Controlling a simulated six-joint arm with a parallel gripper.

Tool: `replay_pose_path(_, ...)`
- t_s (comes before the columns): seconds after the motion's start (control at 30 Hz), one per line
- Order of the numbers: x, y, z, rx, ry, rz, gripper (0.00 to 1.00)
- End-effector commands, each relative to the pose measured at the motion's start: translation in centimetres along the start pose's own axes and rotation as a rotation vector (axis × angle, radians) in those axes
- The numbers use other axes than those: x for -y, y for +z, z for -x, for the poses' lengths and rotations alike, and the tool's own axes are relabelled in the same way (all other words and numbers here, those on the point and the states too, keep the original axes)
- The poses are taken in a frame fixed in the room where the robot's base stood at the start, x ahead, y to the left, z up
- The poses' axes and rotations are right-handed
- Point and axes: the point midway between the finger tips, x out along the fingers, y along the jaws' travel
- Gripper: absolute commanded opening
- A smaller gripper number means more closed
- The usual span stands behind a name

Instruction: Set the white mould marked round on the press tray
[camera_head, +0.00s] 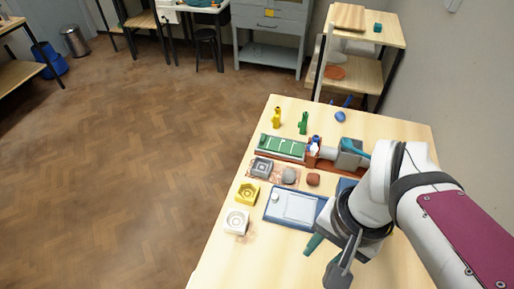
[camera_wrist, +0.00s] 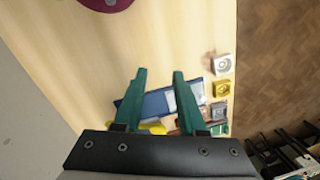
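The white mould (camera_head: 236,221) with a round ring in its middle sits on the table near its left edge. It also shows in the wrist view (camera_wrist: 222,63), at the right. A blue tray (camera_head: 268,211) with a pale flat panel lies to its right and looks like the press tray; no white mould is on it. The tray also shows in the wrist view (camera_wrist: 150,105), partly behind my fingers. My gripper (camera_wrist: 159,73) has green fingers spread apart with nothing between them. In the head view my gripper (camera_head: 324,256) is above the table, right of the white mould and apart from it.
A yellow mould (camera_head: 246,193) and a grey mould (camera_head: 261,167) stand behind the white one. A grey lump (camera_head: 289,175), a brown lump (camera_head: 313,180), a green board (camera_head: 282,147) and yellow (camera_head: 277,117) and green (camera_head: 303,123) bottles lie farther back. The front table area is bare.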

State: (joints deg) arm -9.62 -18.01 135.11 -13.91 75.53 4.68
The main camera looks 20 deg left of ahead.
Motion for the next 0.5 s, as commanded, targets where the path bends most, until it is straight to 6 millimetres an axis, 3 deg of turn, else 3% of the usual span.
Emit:
replay_pose_path(0.03,3.3,-2.1,-0.4,0.004,0.030,0.089,0.40)
replay_pose_path(0.1,8.4,-4.3,-1.7,-0.010,0.061,0.199,0.40)
replay_pose_path(0.23,16.4,-5.6,-5.2,-0.035,0.095,0.352,0.40)
replay_pose_path(0.33,19.4,-5.4,-7.1,-0.047,0.105,0.409,0.40)
replay_pose_path(0.5,19.6,-5.6,-11.0,-0.047,0.109,0.419,0.40)
